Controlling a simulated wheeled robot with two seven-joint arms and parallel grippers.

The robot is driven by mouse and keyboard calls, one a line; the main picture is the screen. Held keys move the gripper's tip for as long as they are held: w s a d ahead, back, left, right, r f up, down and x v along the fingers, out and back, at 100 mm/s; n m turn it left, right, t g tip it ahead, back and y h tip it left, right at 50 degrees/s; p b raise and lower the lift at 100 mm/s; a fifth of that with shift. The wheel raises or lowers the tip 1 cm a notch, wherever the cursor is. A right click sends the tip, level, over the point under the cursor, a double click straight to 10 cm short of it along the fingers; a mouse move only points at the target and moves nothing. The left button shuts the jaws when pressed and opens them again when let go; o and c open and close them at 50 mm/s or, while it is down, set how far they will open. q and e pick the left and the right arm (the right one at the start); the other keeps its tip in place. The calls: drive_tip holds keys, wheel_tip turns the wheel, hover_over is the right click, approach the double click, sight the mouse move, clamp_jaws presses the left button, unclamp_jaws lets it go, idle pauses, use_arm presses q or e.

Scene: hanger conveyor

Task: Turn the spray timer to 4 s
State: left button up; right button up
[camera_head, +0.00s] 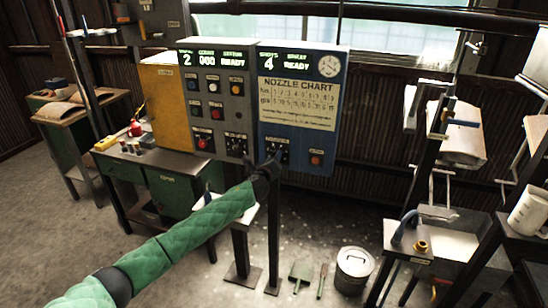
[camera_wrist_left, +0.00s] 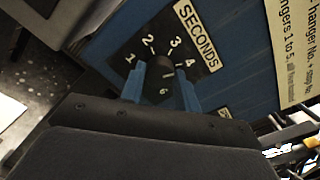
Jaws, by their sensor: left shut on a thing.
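The spray timer is a black knob (camera_wrist_left: 160,72) on the blue control box (camera_head: 345,75), on a dial plate marked SECONDS. My left gripper (camera_wrist_left: 160,88) is shut on the knob, with one blue finger on each side. In the head view my left gripper (camera_head: 268,165) is at the box's lower left. The display (camera_head: 290,62) reads 4 and READY. My right gripper is not in view.
A grey box (camera_head: 215,120) with buttons, knobs and a display adjoins on the left. A red button (camera_head: 316,158) sits right of the timer. A green workbench (camera_head: 170,190) stands left. A metal can (camera_head: 354,270) is on the floor. Racks with hanging parts stand right.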

use_arm(q)
drive_tip(key=shift+f+m, duration=0.1)
drive_tip(key=shift+m, duration=0.2)
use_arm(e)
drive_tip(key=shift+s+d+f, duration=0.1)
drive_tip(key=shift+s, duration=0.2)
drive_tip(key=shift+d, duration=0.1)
use_arm(q)
drive_tip(key=o, duration=1)
drive_tip(key=shift+b+v, duration=1.25)
drive_tip(key=shift+v, duration=2.65)
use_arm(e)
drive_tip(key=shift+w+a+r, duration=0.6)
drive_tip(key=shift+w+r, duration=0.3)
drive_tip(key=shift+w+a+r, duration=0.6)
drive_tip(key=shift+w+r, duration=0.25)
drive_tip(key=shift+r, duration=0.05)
